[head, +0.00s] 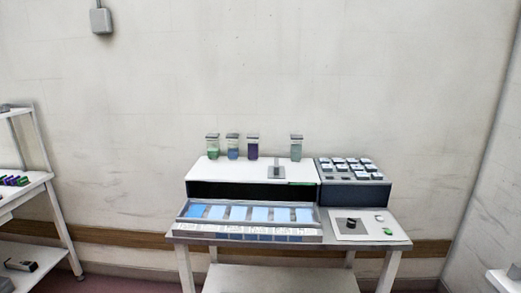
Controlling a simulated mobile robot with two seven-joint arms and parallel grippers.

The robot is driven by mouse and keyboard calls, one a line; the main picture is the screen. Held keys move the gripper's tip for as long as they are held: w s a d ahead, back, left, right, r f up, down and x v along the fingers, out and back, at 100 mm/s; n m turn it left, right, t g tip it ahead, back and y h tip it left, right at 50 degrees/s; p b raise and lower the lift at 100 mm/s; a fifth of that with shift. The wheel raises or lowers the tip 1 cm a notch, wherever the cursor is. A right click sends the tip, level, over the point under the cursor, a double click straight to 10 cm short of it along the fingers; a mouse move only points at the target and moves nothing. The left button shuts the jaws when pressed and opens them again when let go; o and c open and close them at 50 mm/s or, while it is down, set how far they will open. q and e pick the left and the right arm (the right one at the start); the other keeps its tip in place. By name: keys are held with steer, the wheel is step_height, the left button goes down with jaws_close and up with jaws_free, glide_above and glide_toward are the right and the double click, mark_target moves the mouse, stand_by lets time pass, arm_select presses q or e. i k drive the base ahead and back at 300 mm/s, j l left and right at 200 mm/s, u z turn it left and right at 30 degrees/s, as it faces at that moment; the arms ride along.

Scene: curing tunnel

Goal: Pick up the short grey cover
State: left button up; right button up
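A small grey piece (276,172) with an upright part stands on the white top of the tunnel (230,171). It may be the short grey cover, but it is too small to be sure. A dark, short round piece (351,222) lies on a pale plate (366,231) at the table's right; I cannot tell if it is a cover. Neither of my grippers is in view.
Several lidded jars (253,147) stand along the tunnel's back edge. A tray with blue panes (238,214) lies before its dark opening. A grey block with several small pieces (352,190) stands right. A white shelf (50,218) is at left.

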mark_target(276, 171)
steer(key=i+l, duration=0.9)
steer(key=j+u, duration=0.05)
